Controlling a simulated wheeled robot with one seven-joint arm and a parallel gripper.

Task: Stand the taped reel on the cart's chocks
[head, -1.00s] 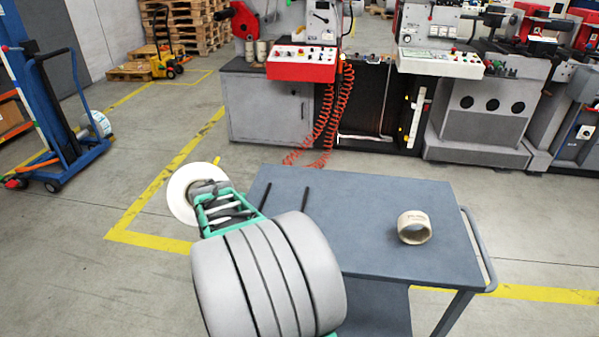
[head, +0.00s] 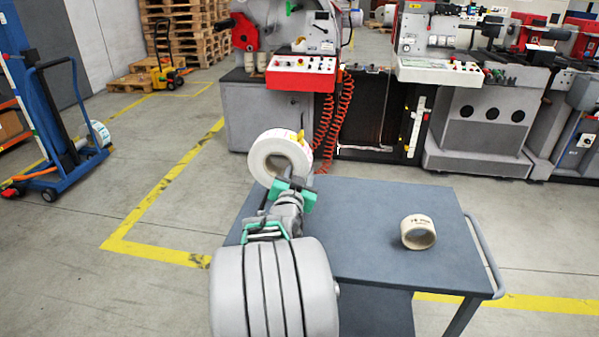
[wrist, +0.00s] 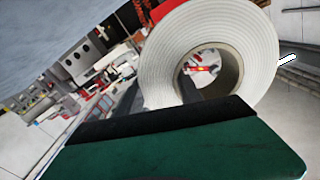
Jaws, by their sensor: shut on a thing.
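A white reel (head: 272,160) with a yellow tape tab on its upper right edge is held by my gripper (head: 288,186). The reel is raised, its open core facing the camera, at the cart's back left corner. In the wrist view the reel (wrist: 255,75) fills the upper middle, with its brown core showing, and a green and black finger (wrist: 180,145) lies across its near lower side. My gripper is shut on the reel's wall. The grey cart (head: 365,235) stands below. Its dark bar-like chocks, seen earlier on the left of the top, are mostly hidden behind my arm.
A small tan roll (head: 418,232) lies on the cart's right side, beside the cart handle (head: 485,255). The label machine (head: 300,75) stands behind the cart. A blue lift trolley (head: 60,150) stands far left. The cart's middle top is clear.

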